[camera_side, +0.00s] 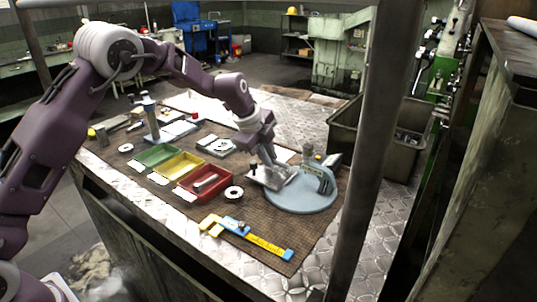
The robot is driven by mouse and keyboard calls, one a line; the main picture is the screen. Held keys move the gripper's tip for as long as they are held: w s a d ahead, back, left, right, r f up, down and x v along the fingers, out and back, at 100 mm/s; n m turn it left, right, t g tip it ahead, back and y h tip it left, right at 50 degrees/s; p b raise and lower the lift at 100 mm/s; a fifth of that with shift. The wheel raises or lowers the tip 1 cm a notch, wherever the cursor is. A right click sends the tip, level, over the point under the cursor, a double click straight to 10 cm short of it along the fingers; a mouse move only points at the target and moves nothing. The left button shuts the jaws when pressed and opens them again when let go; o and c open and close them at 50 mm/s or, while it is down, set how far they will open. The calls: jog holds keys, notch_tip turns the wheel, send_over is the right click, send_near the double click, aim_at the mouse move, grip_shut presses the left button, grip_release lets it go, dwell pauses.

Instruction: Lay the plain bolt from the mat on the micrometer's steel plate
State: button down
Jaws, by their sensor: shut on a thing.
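My gripper (270,163) points down at the near-left part of the micrometer's steel plate (284,182), low over it or touching it. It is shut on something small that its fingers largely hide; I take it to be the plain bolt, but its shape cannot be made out. I cannot tell whether the held thing touches the plate. The micrometer (325,175) stands on a round pale blue base (300,200), with the plate on its left side. The brown mat (180,213) lies under these things on the bench.
Green (155,154), yellow (180,163) and red (206,183) trays stand left of the plate; a metal piece lies in the red one. A pale ring (234,193) and a yellow-blue caliper (250,238) lie in front. A vertical post (372,150) stands at right.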

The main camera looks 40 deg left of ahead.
jog(key=shift+f, duration=0.3)
jog(key=c, duration=1.4)
grip_release()
jog(key=shift+o, duration=0.2)
jog(key=shift+s, duration=0.1)
jog(key=shift+f, duration=0.1)
jog(key=v, duration=0.7)
jog(key=s+d+r+n+g+h, duration=0.2)
jog(key=s+d+r+n, duration=0.3)
jog(key=s, duration=0.8)
jog(key=s+d+r+n+g+h, duration=0.1)
jog(key=s+d+r+n+g, duration=0.15)
jog(key=s+n, duration=0.7)
jog(key=s+d+r+n+g+h, duration=0.2)
jog(key=s+r+g, duration=0.1)
jog(key=s, duration=1.3)
jog(key=s+a+f+n+t+y, duration=0.1)
jog(key=a+f+t+y, duration=0.1)
jog(key=a+t+y, duration=0.3)
jog(key=a+t, duration=0.3)
jog(key=a, duration=0.1)
jog(key=shift+s+a+n+y, duration=0.25)
jog(key=shift+s+n+y, duration=0.05)
jog(key=shift+n+y, duration=0.1)
